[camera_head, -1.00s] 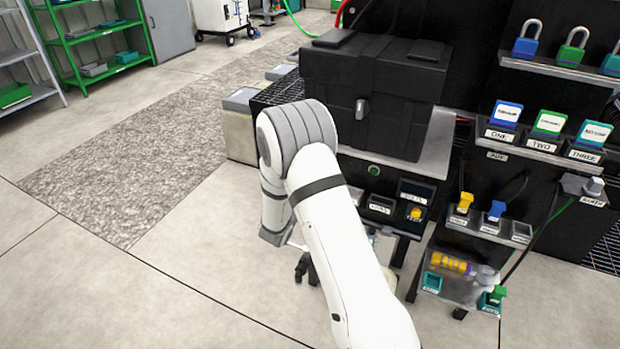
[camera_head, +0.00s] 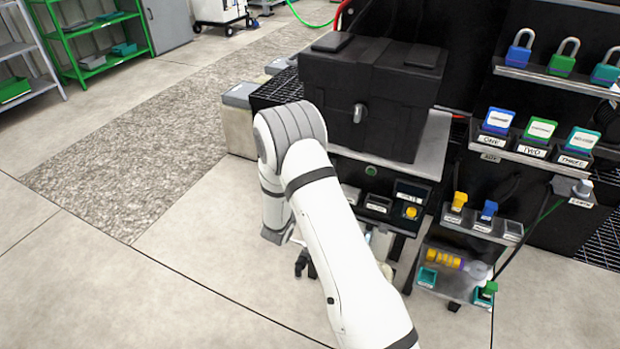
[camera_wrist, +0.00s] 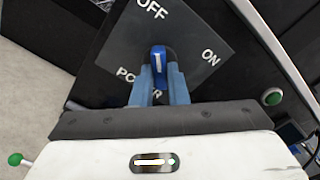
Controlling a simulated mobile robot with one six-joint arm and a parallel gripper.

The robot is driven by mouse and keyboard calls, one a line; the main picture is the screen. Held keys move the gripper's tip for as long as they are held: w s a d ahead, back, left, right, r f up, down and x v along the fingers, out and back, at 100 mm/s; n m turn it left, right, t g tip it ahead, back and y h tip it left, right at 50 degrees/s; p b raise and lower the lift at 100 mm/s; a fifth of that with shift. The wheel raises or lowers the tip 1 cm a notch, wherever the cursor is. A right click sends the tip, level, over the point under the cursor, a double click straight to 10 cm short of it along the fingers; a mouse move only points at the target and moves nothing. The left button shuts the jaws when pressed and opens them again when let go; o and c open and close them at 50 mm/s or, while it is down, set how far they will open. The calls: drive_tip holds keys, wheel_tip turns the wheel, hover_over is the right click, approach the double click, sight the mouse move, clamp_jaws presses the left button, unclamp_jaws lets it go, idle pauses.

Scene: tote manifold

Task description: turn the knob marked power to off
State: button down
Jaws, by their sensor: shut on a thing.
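In the wrist view, the blue power knob (camera_wrist: 158,60) has a white line on its face and sits on a dark plate (camera_wrist: 110,65). The plate reads OFF above the knob, ON to its right and POWER below, partly covered by my fingers. The white line runs up the picture, roughly toward OFF; I cannot tell whether it lines up exactly. My gripper (camera_wrist: 160,72) has its two blue-grey fingers on either side of the knob, shut on it. In the head view my white arm hides the gripper and the knob.
A large black case (camera_head: 372,95) stands on the bench behind my arm. To the right are a padlock shelf (camera_head: 560,80), labelled blocks (camera_head: 540,130) and a lower tray (camera_head: 455,280). A green button (camera_wrist: 272,97) sits right of the plate. The floor (camera_head: 130,290) at left is clear.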

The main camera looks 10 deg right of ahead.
drive_tip(key=shift+w+a+r+n, duration=0.1)
drive_tip(key=shift+n, duration=0.2)
drive_tip(key=c, duration=1.4)
unclamp_jaws()
drive_tip(key=shift+c, duration=0.2)
drive_tip(key=v, duration=0.7)
drive_tip(key=shift+s+a+p, duration=0.2)
drive_tip(key=shift+s+p, duration=0.1)
drive_tip(key=shift+s, duration=0.05)
